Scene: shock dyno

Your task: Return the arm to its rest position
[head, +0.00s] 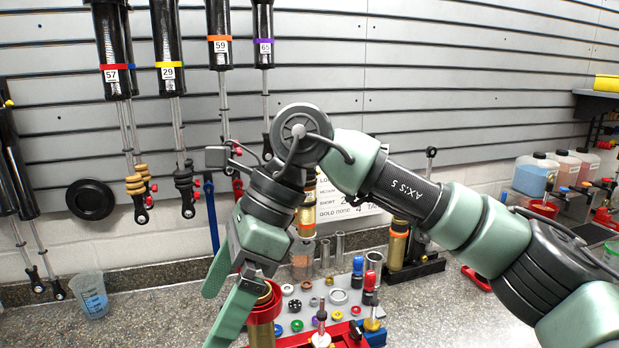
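My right arm comes in from the right and bends over the bench. Its green gripper (214,316) points down and to the left. Its two fingers are apart, and I see nothing held between them. A gold cylinder with a red collar (264,312) stands just right of the nearer finger; I cannot tell if they touch. My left arm and gripper are not in view.
Shock absorbers (112,50) hang on the slatted wall. The speckled bench (140,318) holds a measuring cup (90,296), a grey tray of small parts (300,304), a gold shock body (398,245) in a black stand, and bottles (536,174) at right. The bench's left front is clear.

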